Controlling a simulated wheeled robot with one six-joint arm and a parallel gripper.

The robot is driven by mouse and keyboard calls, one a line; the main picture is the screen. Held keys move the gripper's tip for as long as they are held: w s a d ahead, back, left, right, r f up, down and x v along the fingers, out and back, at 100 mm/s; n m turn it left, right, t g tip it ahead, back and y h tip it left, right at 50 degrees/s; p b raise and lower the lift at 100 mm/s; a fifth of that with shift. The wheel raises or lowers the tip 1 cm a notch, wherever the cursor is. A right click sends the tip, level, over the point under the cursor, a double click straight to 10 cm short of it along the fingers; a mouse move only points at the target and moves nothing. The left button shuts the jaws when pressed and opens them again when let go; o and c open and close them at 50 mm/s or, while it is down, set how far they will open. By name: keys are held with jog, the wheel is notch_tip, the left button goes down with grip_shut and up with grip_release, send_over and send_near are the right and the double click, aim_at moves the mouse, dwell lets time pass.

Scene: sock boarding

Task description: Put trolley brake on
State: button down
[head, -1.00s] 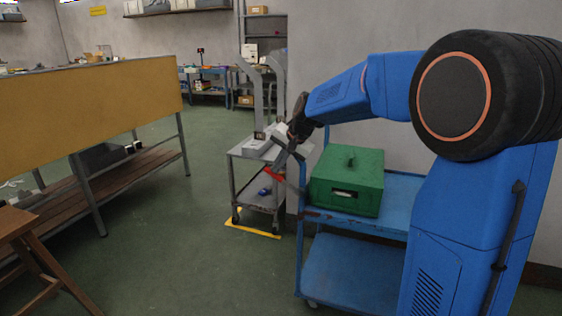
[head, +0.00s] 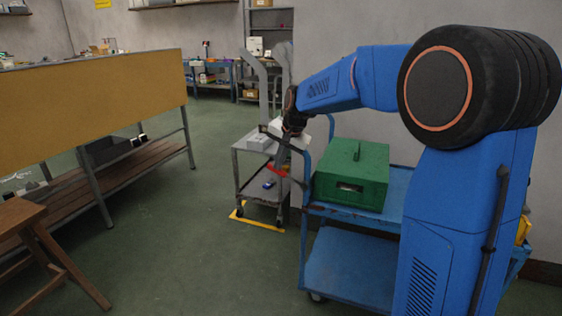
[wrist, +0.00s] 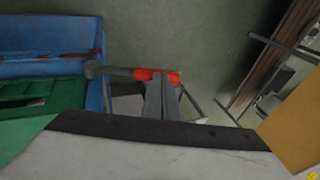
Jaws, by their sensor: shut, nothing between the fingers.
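The blue trolley (head: 335,268) stands left of my arm's base and carries a green box (head: 352,172). A lever with a red grip sticks out from the trolley's left end; the red grip (head: 277,171) shows in the head view. In the wrist view the red grip (wrist: 144,75) and its grey bar (wrist: 115,72) reach out from the trolley's corner. My gripper (head: 281,163) is shut and empty, tips at the red grip. In the wrist view the shut fingers (wrist: 160,78) cover the grip's middle. I cannot tell whether they touch it.
A grey cart (head: 247,160) with tall uprights stands behind my gripper, on a yellow floor marking (head: 262,224). A long workbench (head: 95,100) is at the left and a wooden stool (head: 35,225) at the front left. The green floor between is clear.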

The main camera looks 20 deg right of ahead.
jog(key=shift+w+a+f+g+h, duration=0.25)
jog(key=shift+f+g+h, duration=0.15)
jog(key=shift+h, duration=0.2)
jog(key=shift+w+a+f+g+h, duration=0.15)
jog(key=shift+a+f+g+h, duration=0.1)
jog(key=shift+g+h, duration=0.3)
jog(key=shift+f, duration=0.3)
notch_tip(320, 180, down, 9)
jog(key=w+a+n+g+h, duration=0.1)
jog(key=g+h, duration=0.3)
jog(key=h, duration=0.2)
jog(key=shift+a+h, duration=0.25)
jog(key=shift+h, duration=0.1)
jog(key=shift+s+f+g, duration=0.1)
jog(key=shift+f+g, duration=0.15)
jog(key=shift+r, duration=0.1)
